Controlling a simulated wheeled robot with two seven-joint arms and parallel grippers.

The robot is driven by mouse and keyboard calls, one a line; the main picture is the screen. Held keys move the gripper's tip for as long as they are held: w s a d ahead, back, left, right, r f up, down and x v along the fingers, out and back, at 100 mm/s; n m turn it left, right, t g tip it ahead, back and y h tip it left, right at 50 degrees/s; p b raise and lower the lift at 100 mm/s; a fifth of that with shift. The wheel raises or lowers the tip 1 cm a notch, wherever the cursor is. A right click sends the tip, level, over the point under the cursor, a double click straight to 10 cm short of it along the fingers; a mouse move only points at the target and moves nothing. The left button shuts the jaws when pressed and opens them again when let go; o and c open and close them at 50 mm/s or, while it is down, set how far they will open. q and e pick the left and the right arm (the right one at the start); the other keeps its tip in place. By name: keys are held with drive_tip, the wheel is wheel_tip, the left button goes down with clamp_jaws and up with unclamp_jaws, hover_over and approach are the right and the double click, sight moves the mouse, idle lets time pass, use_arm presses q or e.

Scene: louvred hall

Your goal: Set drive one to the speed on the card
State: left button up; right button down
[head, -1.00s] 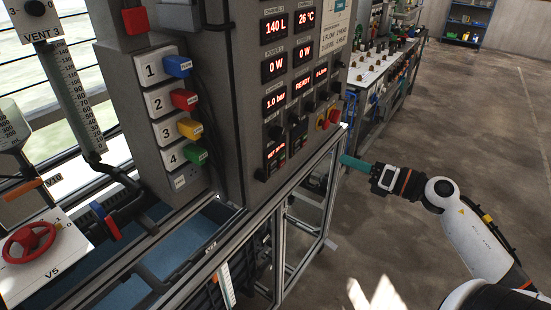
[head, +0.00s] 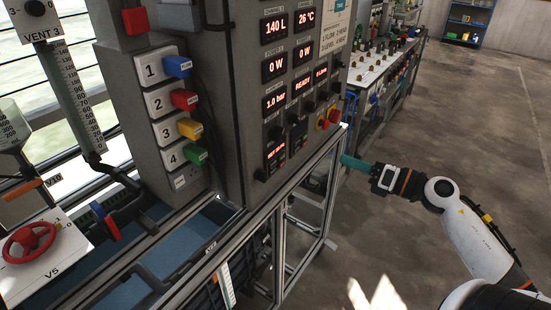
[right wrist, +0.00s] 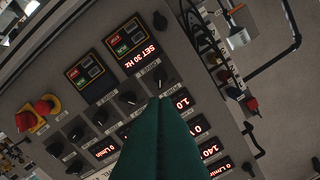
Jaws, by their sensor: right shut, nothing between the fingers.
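My right gripper (head: 345,160) has teal fingers pressed together. It is out in front of the control cabinet (head: 222,100), right of its lower panel edge. In the right wrist view its shut fingers (right wrist: 160,108) point at the panel and hide part of it. A red drive display (right wrist: 138,58) there reads SET 30 Hz. A black knob (right wrist: 153,79) is beside it, close to the fingertips in the picture; I cannot tell whether they touch. The same display (head: 275,153) is low on the panel in the head view. I cannot pick out the speed card. My left gripper is out of view.
A red and yellow emergency stop (head: 328,119) sits at the panel's right edge. Several colour-tagged numbered blocks (head: 165,100) are on the cabinet's left side. A red valve wheel (head: 28,242) is at lower left. The floor (head: 470,125) at right is clear.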

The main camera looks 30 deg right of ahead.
drive_tip(key=a+r+m+t+y+p, duration=0.2)
drive_tip(key=a+r+m+t, duration=0.15)
drive_tip(key=m, duration=0.45)
drive_tip(key=w+f+n+h+p, duration=0.1)
drive_tip(key=f+n+h, duration=0.3)
drive_tip(key=n, duration=0.7)
drive_tip(key=w+a+f+n+g+h+p, duration=0.1)
drive_tip(key=w+f+n+h, duration=0.2)
drive_tip(key=n, duration=0.9)
drive_tip(key=w+a+f+n+g+h+p, duration=0.1)
drive_tip(key=w+f+n+h, duration=0.1)
drive_tip(key=f+n+h, duration=0.4)
drive_tip(key=shift+w+f+n+h, duration=0.35)
drive_tip(key=shift+n+h, duration=1.35)
drive_tip(key=shift+n, duration=1)
drive_tip(key=shift+w, duration=0.1)
